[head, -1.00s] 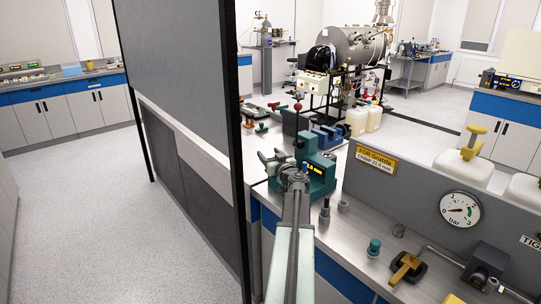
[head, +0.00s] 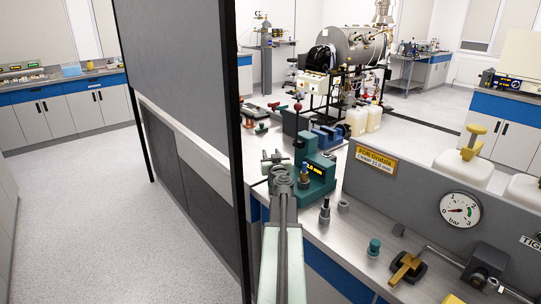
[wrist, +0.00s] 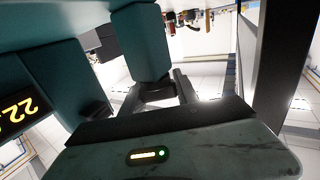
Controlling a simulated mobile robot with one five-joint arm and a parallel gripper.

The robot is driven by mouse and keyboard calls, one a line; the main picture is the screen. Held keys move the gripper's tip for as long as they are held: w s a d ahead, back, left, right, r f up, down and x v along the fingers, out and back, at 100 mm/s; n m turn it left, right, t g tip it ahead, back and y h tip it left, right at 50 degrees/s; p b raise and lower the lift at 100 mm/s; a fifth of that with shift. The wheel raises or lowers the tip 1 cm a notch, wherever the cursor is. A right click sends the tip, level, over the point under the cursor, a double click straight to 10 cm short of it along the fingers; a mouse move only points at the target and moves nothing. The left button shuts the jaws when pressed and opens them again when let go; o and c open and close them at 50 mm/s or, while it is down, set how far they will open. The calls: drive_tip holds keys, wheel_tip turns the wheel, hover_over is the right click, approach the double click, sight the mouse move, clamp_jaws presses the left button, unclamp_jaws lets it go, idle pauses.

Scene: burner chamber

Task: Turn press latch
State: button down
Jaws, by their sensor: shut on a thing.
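The teal press (head: 318,172) stands on the steel bench, with a yellow number display on its front. Its display (wrist: 22,112) shows large at the left of the wrist view. My gripper (head: 276,161) is at the left side of the press, at the end of my arm. It is shut on what appears to be the press latch, which is mostly hidden by the gripper in the head view. In the wrist view a teal block (wrist: 140,45) stands just beyond the gripper body. A small post with a blue and brown top (head: 304,173) stands right of my gripper.
A tall grey partition (head: 185,110) stands close on the left. A grey panel with a pressure gauge (head: 460,209) is at the right. Small fittings, a teal knob (head: 374,247) and a yellow-handled valve (head: 405,267) are on the bench. Open floor lies left.

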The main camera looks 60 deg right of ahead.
drive_tip(key=m+g+h, duration=0.1)
drive_tip(key=m+g, duration=0.1)
drive_tip(key=g, duration=0.1)
drive_tip(key=m+g+h, duration=0.2)
drive_tip(key=g, duration=0.1)
drive_tip(key=s+m+g+h, duration=0.1)
drive_tip(key=m+g, duration=0.1)
drive_tip(key=shift+s+d+g, duration=0.1)
drive_tip(key=shift+d+g, duration=0.25)
drive_tip(key=shift+g, duration=0.05)
drive_tip(key=m+g, duration=0.2)
drive_tip(key=g, duration=0.1)
drive_tip(key=m+g, duration=0.1)
drive_tip(key=g, duration=0.1)
drive_tip(key=shift+s+m+h, duration=0.3)
drive_tip(key=shift+s, duration=0.1)
drive_tip(key=shift+s+m+g+y, duration=0.25)
drive_tip(key=shift+m+g, duration=0.35)
drive_tip(key=shift+g, duration=0.35)
drive_tip(key=shift+s+m+g+y, duration=0.2)
drive_tip(key=shift+m+g, duration=0.4)
drive_tip(key=shift+g, duration=0.35)
drive_tip(key=shift+s, duration=0.1)
drive_tip(key=c, duration=0.9)
unclamp_jaws()
drive_tip(key=shift+a, duration=0.15)
